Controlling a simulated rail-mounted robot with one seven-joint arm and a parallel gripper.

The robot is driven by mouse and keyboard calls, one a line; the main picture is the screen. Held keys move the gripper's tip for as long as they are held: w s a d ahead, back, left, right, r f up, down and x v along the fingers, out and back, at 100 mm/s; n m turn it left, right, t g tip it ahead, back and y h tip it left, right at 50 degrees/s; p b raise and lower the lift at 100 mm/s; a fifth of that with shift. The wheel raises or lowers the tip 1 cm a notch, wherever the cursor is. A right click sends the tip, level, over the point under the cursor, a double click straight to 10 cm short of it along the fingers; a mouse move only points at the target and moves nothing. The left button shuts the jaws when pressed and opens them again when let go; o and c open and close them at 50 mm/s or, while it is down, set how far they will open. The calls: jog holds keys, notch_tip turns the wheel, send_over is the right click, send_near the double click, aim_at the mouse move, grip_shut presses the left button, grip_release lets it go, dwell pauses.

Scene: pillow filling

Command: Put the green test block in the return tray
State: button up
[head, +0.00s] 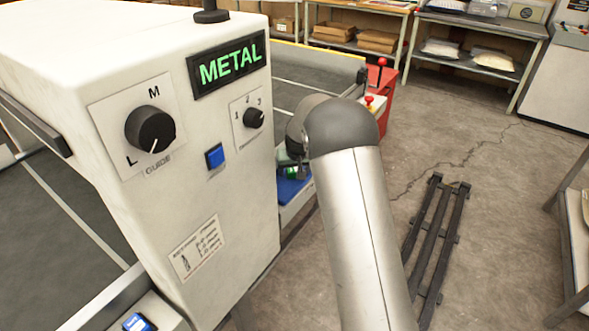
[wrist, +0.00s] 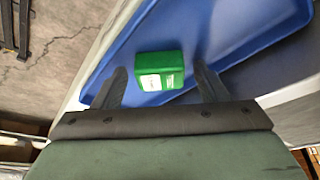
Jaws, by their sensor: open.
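The green test block (wrist: 160,70), with a white label, is at the blue tray (wrist: 232,28) in the wrist view. It lies between the two fingers of my gripper (wrist: 160,74). The fingers are open, with a gap showing on each side of the block. Whether the block rests on the tray floor cannot be told for certain. In the head view, the blue tray (head: 290,192) shows beside the machine's far side, with a small bright green patch above it. My arm hides most of my gripper and part of the tray there.
A white machine cabinet (head: 240,190) with a METAL display, dials and a blue button stands at the left. A red box with a red button (head: 369,99) is behind my arm. A dark slatted rack (head: 432,240) lies on the floor at right. Shelves stand at the back.

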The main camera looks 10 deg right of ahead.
jog(key=shift+s+r, duration=0.1)
jog(key=shift+r, duration=0.45)
jog(key=v, duration=1.1)
jog(key=s+f+g, duration=0.1)
jog(key=s+g, duration=0.3)
jog(key=s, duration=3.6)
jog(key=shift+s+d+f+g+p, duration=0.2)
jog(key=shift+d+g+p, duration=0.1)
jog(key=shift+g+p, duration=0.1)
